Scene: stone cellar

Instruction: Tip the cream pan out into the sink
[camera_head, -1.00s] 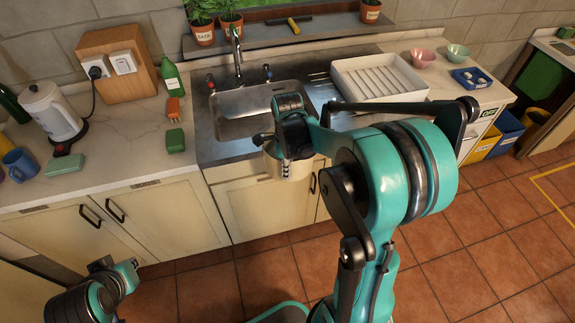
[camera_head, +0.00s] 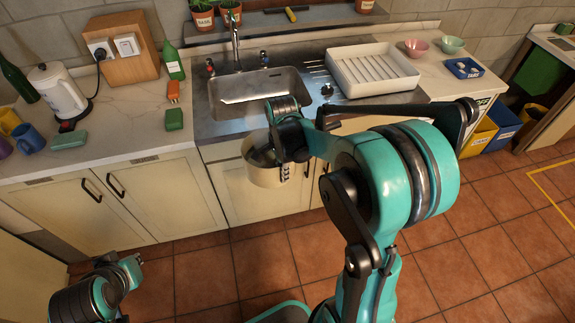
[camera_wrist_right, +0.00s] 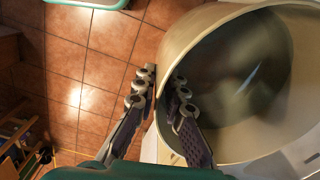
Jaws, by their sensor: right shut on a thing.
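The cream pan (camera_head: 258,176) hangs in front of the sink cabinet, just short of the counter's front edge. My right gripper (camera_wrist_right: 159,88) is shut on the pan's rim, one finger inside and one outside the wall. In the wrist view the pan (camera_wrist_right: 190,32) fills the right side, with dark, glossy content or shadow inside; I cannot tell which. The steel sink (camera_head: 295,90) lies beyond the pan, its basin partly hidden by my right wrist. My left arm's end (camera_head: 125,270) is low at the left, its fingers not clear.
A tap (camera_head: 235,45) stands behind the sink. A white drying rack (camera_head: 373,72) is to its right. A green sponge (camera_head: 174,119), a green bottle (camera_head: 173,63) and a kettle (camera_head: 57,92) stand on the left counter. The floor in front of the cabinets is open.

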